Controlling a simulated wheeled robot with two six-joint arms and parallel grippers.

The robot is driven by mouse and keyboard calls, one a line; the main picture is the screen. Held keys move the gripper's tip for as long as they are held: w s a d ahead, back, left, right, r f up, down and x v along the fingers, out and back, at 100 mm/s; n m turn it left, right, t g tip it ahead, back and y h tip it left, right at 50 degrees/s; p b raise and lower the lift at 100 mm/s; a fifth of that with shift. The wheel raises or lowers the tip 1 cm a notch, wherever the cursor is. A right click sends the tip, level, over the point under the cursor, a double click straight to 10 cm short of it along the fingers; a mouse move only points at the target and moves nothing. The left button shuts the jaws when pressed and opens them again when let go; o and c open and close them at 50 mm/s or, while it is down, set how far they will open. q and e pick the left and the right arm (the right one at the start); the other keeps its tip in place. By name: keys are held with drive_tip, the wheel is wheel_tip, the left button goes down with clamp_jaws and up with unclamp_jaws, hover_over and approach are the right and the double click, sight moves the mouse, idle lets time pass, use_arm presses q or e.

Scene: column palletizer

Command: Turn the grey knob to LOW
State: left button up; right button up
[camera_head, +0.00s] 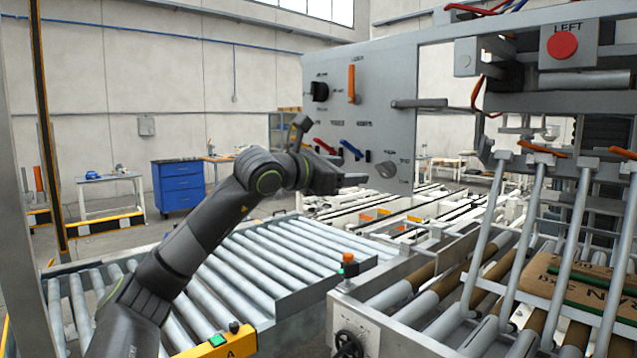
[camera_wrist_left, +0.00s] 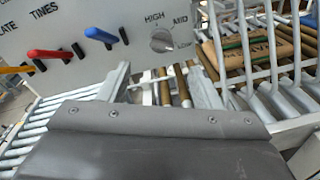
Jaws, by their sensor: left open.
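The grey knob (camera_head: 386,169) is on the lower right of the grey control panel (camera_head: 345,125) in the head view. It also shows in the left wrist view (camera_wrist_left: 162,40), with the words HIGH, MID and LOW printed around it. I cannot tell surely which word its pointer faces. My left gripper (camera_head: 360,179) is open, just left of the knob and apparently apart from it. My right gripper is in neither view.
A red lever (camera_wrist_left: 50,55) and a blue lever (camera_wrist_left: 103,37) stick out left of the knob. A black knob (camera_head: 319,92) and an orange handle (camera_head: 351,84) sit higher. Roller conveyors (camera_head: 290,250) lie below. Grey bars (camera_head: 483,235) stand to the right.

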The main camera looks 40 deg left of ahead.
use_arm(q)
drive_tip(key=s+b, duration=0.4)
drive_tip(key=s, duration=0.2)
drive_tip(key=shift+s+a+r+b, duration=0.3)
drive_tip(key=shift+s+a+b, duration=0.05)
drive_tip(key=shift+a+b, duration=0.05)
idle(0.4)
